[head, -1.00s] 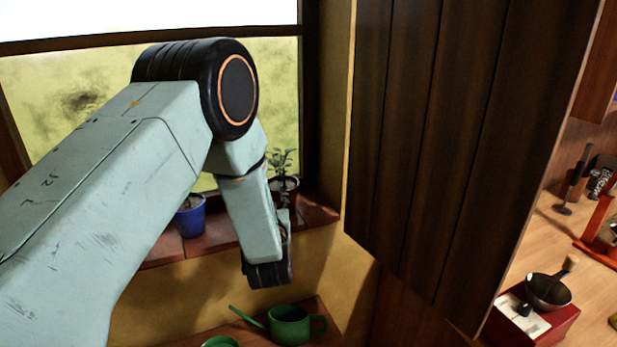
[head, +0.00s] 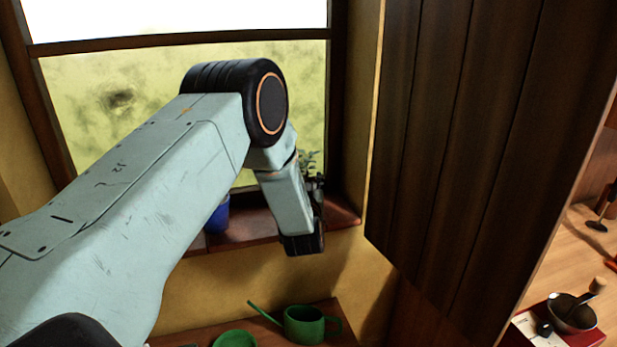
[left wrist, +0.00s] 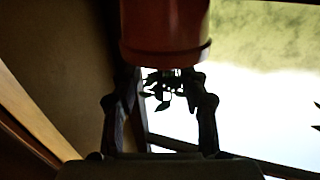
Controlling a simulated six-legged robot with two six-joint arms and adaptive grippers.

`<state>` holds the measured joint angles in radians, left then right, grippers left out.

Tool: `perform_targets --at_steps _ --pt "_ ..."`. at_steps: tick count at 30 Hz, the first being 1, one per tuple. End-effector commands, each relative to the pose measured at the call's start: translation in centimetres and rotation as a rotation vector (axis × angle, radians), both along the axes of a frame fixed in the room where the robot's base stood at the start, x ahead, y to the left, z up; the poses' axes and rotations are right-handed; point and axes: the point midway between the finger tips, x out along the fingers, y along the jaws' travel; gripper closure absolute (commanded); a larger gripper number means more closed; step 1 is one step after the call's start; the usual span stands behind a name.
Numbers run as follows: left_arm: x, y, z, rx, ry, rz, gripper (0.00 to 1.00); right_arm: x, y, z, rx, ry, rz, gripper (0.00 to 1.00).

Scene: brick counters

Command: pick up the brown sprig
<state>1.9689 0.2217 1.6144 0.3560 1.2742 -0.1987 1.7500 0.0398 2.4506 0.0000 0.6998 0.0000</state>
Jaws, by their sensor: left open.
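A small leafy plant (head: 308,160) stands on the windowsill; it looks green in the head view, and my left arm hides its pot there. In the left wrist view the picture is upside down: a red-brown pot (left wrist: 165,30) is at the top, with a dark sprig (left wrist: 162,88) below its rim. My left gripper (head: 317,190) is open, its fingers showing in the left wrist view (left wrist: 162,100) on either side of the sprig. I cannot tell whether they touch it. No brown colour shows on the leaves. My right gripper is not in view.
A blue pot (head: 218,215) stands on the sill (head: 240,232), partly behind my arm. A green watering can (head: 304,325) and a green dish (head: 235,339) are below. A dark wooden panel (head: 450,130) is close on the right. A dark pan (head: 572,314) is at the lower right.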

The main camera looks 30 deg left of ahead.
Motion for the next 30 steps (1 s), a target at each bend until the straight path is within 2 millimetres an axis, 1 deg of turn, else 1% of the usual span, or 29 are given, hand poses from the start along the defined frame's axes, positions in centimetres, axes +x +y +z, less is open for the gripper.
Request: perform_targets --at_steps 3,10,11,25,30 --pt "0.66 0.27 -0.05 0.000 0.000 -0.001 0.56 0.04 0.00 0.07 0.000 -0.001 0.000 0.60" --pt "0.91 0.12 -0.08 0.000 0.000 -0.002 0.56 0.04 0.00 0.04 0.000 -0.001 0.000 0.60" --pt "0.92 0.11 -0.08 0.000 0.000 -0.002 0.57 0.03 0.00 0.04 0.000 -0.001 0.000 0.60" --pt "0.88 0.11 -0.11 -0.001 0.001 -0.002 0.97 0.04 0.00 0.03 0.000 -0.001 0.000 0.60" --pt "0.86 0.13 -0.13 -0.001 0.002 -0.002 0.98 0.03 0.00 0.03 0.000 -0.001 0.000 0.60"
